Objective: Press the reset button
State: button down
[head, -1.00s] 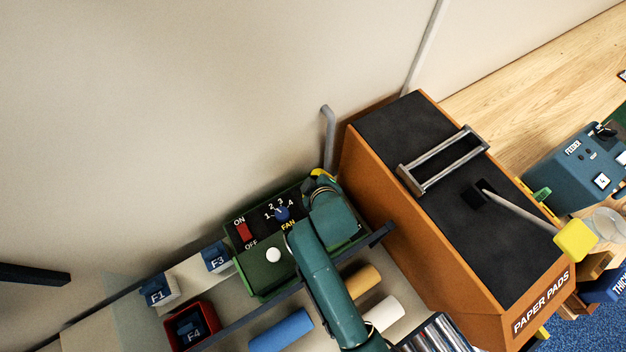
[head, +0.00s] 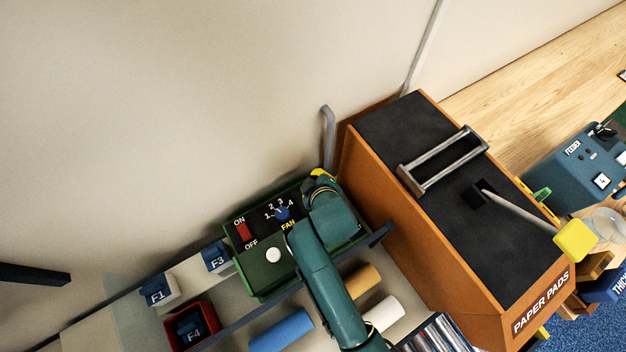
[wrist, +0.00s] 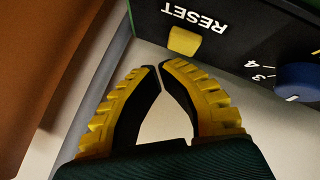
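The reset button is a yellow block (wrist: 184,41) under the word RESET on the dark panel face in the wrist view. The panel belongs to a green control box (head: 268,281) in the head view; there my arm hides the button. My gripper (wrist: 160,66) has yellow ribbed, black-backed fingers with the tips together and nothing between them. In the wrist view the tips are just below the button in the picture, with a small gap showing. I cannot tell the depth between them. In the head view my gripper is mostly hidden behind my wrist.
A blue fan knob (wrist: 296,80) is right of the button in the wrist view. A red ON/OFF switch (head: 244,232) and a white round knob (head: 273,255) are on the box. An orange paper pads bin (head: 490,318) stands close on the right. A wall is behind.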

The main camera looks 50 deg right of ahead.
jog(key=shift+f, duration=0.4)
jog(key=shift+f+b, duration=0.3)
jog(key=shift+f, duration=0.25)
dwell(0.8)
jog(key=shift+r+p, duration=0.9)
jog(key=shift+p, duration=0.1)
notch_tip(320, 180, up, 5)
jog(key=p, duration=0.5)
jog(key=shift+r, duration=0.15)
